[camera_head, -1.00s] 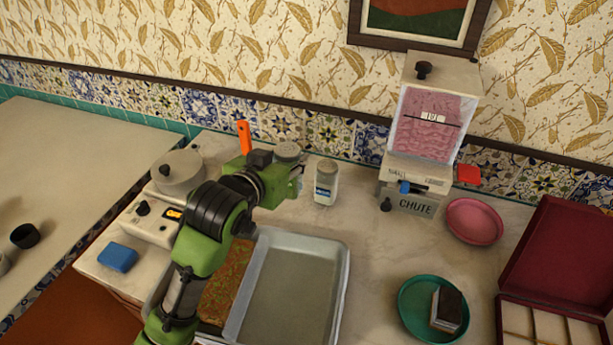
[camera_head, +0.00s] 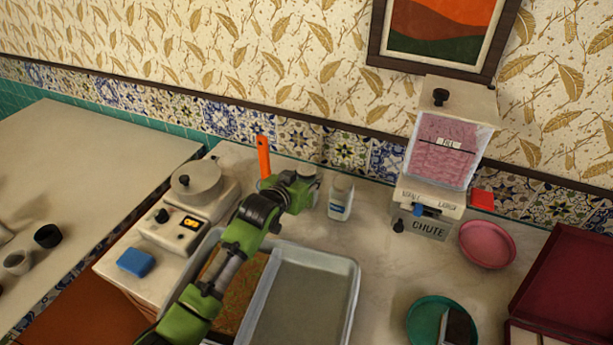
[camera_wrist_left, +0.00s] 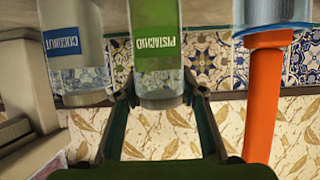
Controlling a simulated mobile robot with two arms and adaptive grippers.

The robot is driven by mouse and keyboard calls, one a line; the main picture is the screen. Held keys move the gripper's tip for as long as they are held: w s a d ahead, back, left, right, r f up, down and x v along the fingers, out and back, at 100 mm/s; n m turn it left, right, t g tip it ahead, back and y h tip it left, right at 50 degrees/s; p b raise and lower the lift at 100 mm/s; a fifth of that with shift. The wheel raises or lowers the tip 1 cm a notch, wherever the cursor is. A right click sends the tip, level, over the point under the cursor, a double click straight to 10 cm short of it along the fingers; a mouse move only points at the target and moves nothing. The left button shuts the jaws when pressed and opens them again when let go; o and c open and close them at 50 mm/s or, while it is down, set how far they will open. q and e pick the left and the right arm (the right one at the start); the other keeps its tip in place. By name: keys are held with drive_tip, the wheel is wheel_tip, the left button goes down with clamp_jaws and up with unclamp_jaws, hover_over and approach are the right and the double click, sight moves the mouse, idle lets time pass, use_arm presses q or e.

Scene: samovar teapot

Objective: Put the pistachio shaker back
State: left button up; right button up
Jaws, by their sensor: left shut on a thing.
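The pistachio shaker (camera_wrist_left: 157,45) has a green label and appears upside down in the left wrist view. My left gripper (camera_wrist_left: 160,88) is shut on it, one finger on each side. In the head view my left gripper (camera_head: 301,191) is at the back of the counter, and only the shaker's grey lid (camera_head: 307,171) shows clearly above it. The arm hides most of the shaker's body. I cannot tell whether its base touches the counter. The coconut shaker (camera_head: 341,198), with a blue label, stands just right of it; it also shows in the left wrist view (camera_wrist_left: 72,45).
An orange-handled tool (camera_head: 264,158) stands close left of the gripper. A scale (camera_head: 187,212) is further left. Metal trays (camera_head: 357,275) lie in front under my arm.

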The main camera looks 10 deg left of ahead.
use_arm(q)
drive_tip(key=shift+f, duration=0.25)
drive_tip(key=shift+f, duration=0.15)
drive_tip(key=o, duration=1.3)
drive_tip(key=shift+s+a+r, duration=0.1)
drive_tip(key=shift+s+r, duration=0.15)
drive_tip(key=shift+s, duration=0.3)
drive_tip(key=b+v, duration=0.1)
drive_tip(key=v, duration=1)
drive_tip(key=shift+w, duration=0.1)
